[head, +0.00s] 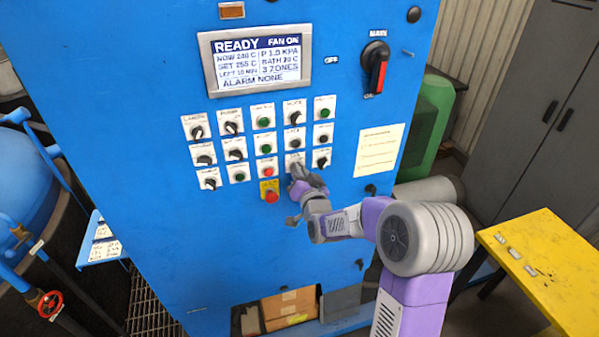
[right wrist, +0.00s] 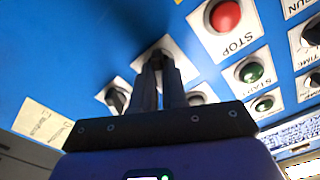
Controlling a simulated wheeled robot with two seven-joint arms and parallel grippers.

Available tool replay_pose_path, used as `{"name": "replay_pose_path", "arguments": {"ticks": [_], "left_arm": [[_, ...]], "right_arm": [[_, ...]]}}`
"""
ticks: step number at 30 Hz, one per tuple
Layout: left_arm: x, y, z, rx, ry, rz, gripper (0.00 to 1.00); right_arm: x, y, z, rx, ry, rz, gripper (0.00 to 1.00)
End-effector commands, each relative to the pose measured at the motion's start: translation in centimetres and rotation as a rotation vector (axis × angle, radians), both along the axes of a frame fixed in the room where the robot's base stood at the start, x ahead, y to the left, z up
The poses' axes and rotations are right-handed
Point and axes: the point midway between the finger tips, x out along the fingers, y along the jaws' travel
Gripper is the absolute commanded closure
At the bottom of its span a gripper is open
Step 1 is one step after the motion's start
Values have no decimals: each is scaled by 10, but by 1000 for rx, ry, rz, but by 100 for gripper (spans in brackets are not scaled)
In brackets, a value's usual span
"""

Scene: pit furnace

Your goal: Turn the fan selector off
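The blue control cabinet (head: 160,150) carries rows of knobs and buttons. Its display (head: 258,60) reads "READY" and "FAN ON". My right gripper (head: 297,180) is at the lower right of these rows. In the right wrist view its two fingers (right wrist: 160,75) are close together, one on each side of a dark selector knob (right wrist: 157,57) on a white plate, beside the red STOP button (right wrist: 225,15). I take this knob as the fan selector; its label is hidden by the gripper. The knob's angle is mostly hidden. My left gripper is not in view.
Another black selector (right wrist: 117,96) and a green START button (right wrist: 252,72) are close to the fingers. A red button on a yellow plate (head: 270,192) sits just left of my gripper. The red-handled main switch (head: 376,68) is upper right. A yellow table (head: 540,262) stands at the right.

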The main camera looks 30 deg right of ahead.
Motion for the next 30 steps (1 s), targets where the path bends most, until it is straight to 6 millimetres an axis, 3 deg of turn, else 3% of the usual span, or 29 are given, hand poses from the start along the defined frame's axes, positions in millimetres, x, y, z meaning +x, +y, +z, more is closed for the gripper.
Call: {"name": "replay_pose_path", "arguments": {"ticks": [14, 30], "left_arm": [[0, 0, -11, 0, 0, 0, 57], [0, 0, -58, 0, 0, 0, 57]], "right_arm": [[0, 1, -2, -61, 14, 1, 100], [1, 3, -3, -493, 117, 2, 100]]}}
